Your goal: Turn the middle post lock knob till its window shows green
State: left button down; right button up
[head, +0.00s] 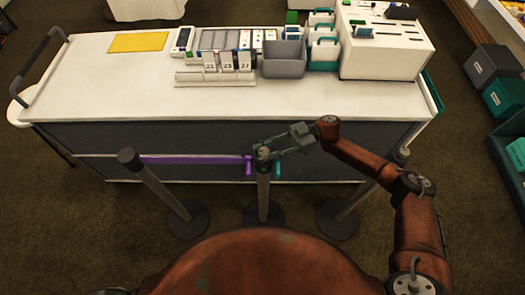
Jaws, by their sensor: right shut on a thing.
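Three dark posts stand in front of the counter. The middle post (263,190) has a small light knob (262,152) at its head. My right gripper (268,150) comes in from the right and is shut on the knob. The fingers partly cover the post head, and no green or other window colour can be made out at this size. A purple belt (195,160) runs from the left post (160,185) to a purple end piece (248,166) beside the middle post. A teal end piece (278,168) shows on its right side. My left gripper is not in view.
The right post (358,200) stands partly behind my right arm. The white-topped counter (110,85) is close behind the posts and carries a grey bin (284,60), number cards (228,60) and a white slotted box (385,55). Crates (492,65) stand at far right.

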jog(key=o, duration=1.2)
jog(key=shift+d, duration=0.1)
jog(key=v, duration=1.1)
jog(key=shift+w+d, duration=0.2)
jog(key=shift+d, duration=0.15)
